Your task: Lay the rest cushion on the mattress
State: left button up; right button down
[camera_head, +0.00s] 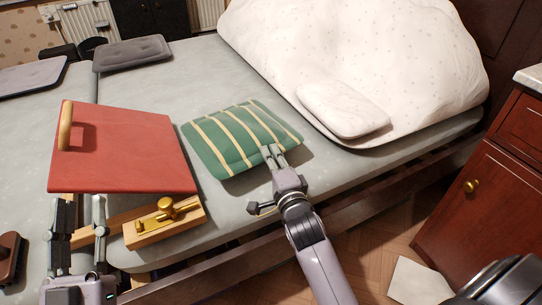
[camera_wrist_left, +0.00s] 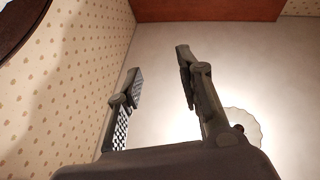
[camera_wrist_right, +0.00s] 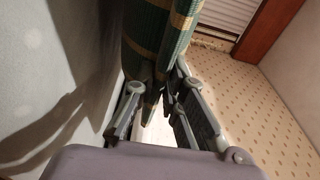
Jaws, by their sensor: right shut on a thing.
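A green cushion with cream-yellow stripes (camera_head: 225,141) is over the grey mattress (camera_head: 215,225), roughly flat, just in front of the white bedding. My right gripper (camera_head: 272,154) is shut on its near right edge. In the right wrist view the cushion (camera_wrist_right: 150,35) is pinched between the fingers (camera_wrist_right: 158,95), and a shadow falls on the pale surface beside it. I cannot tell whether its underside touches the mattress. My left gripper (camera_head: 80,207) is open and empty at the lower left, in front of the red panel; its spread fingers also show in the left wrist view (camera_wrist_left: 160,68).
A red panel with a gold handle (camera_head: 125,150) and a wooden block with brass fitting (camera_head: 165,222) are left of the cushion. A bulky white duvet (camera_head: 350,55) and small white pillow (camera_head: 342,108) lie behind. Grey cushions (camera_head: 132,53) lie far left. A wooden cabinet (camera_head: 490,205) stands right.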

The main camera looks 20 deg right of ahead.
pick_arm(q)
jog(key=shift+s+r+t+b, duration=0.2)
jog(key=shift+s+r+t, duration=0.3)
jog(key=shift+r, duration=0.2)
jog(key=shift+s+r+t+b, duration=0.15)
jog(key=shift+s+r+t, duration=0.2)
jog(key=shift+r+t, duration=0.25)
pick_arm(e)
jog(key=shift+f, duration=0.75)
dwell(1.0)
jog(key=c, duration=1.6)
grip_release()
jog(key=shift+o, duration=0.2)
jog(key=shift+f, duration=0.1)
